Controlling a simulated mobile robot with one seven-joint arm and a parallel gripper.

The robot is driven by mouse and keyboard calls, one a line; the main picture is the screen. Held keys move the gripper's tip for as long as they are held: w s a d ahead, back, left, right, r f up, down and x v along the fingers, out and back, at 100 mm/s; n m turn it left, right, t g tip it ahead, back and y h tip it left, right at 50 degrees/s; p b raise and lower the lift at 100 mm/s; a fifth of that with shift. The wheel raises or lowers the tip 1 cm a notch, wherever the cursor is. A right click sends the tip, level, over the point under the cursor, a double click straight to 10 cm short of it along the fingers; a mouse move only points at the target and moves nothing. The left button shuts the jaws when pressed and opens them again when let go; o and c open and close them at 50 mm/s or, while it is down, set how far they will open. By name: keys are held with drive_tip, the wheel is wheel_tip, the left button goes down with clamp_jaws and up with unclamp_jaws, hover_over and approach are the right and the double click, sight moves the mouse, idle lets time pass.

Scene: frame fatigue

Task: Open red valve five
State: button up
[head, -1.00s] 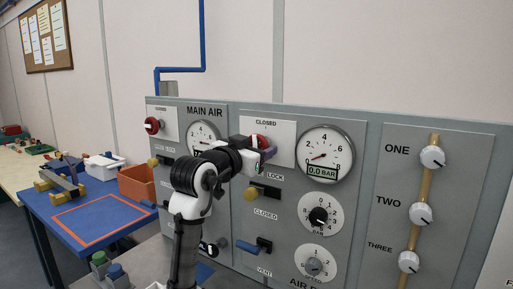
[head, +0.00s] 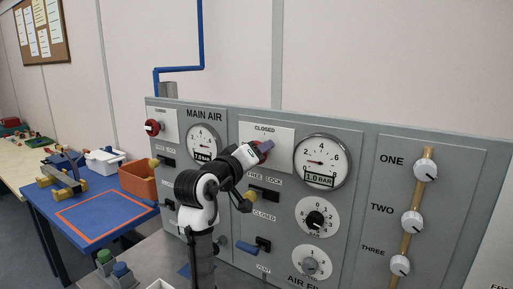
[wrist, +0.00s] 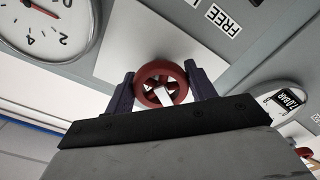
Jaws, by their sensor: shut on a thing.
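The red valve wheel (wrist: 160,68) sits on a white plate of the grey panel and shows between my fingers in the wrist view. My gripper (wrist: 160,74) is shut on it, one dark finger at each side of the rim. A white mark lies across the wheel's middle. In the head view my gripper (head: 261,151) reaches the plate marked CLOSED, and the wheel is mostly hidden behind it. No number five is readable on this valve. The gauge (head: 322,161) right of it reads 1.0 BAR.
Another red valve (head: 152,127) is at the panel's upper left, beside the MAIN AIR gauge (head: 204,143). Dials (head: 426,169) stand at the right. A blue table (head: 50,200) is at left.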

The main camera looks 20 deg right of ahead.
drive_tip(key=n+p, duration=0.2)
drive_tip(key=n, duration=0.1)
drive_tip(key=shift+r+n, duration=0.2)
drive_tip(key=shift+n, duration=0.1)
drive_tip(key=shift+n+p, duration=0.45)
drive_tip(key=shift+n, duration=1.25)
drive_tip(key=o, duration=1)
drive_tip(key=shift+f, duration=0.1)
drive_tip(key=shift+s, duration=0.1)
drive_tip(key=b+v, duration=0.4)
drive_tip(key=v, duration=0.9)
drive_tip(key=shift+s+a+b, duration=0.25)
drive_tip(key=shift+b, duration=0.1)
drive_tip(key=shift+a, duration=0.1)
